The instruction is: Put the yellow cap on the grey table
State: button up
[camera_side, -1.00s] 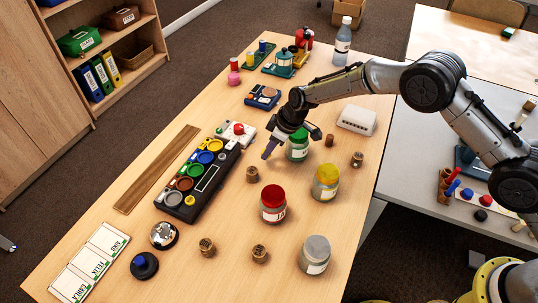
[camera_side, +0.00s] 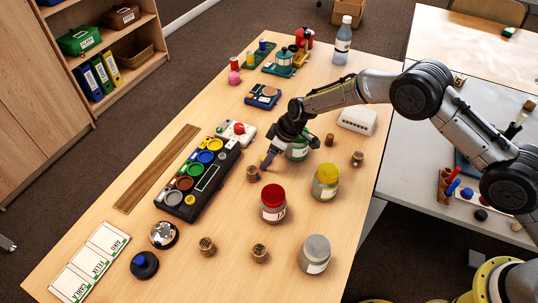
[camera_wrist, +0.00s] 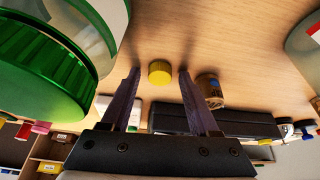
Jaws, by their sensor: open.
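The yellow cap (camera_wrist: 159,73) is on the wooden table in the wrist view, between the tips of my gripper's two purple fingers with a gap on each side. My gripper (camera_side: 265,162) is open and low over the wooden table in the side view, beside a small brown cork (camera_side: 252,174). The cap cannot be made out in the side view; my gripper probably covers it. The grey table (camera_side: 401,150) stands to the right of the wooden table, partly behind my arm.
A green-lidded jar (camera_side: 298,150) stands close to my gripper and fills the wrist view's left side. A red-lidded jar (camera_side: 273,204) and a yellow-lidded jar (camera_side: 326,182) stand nearby. A black sorting tray (camera_side: 207,185) lies to the left. The grey table's front part looks clear.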

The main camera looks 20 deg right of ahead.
jog(key=v, duration=1.2)
jog(key=shift+r, duration=0.15)
jog(key=shift+r, duration=0.1)
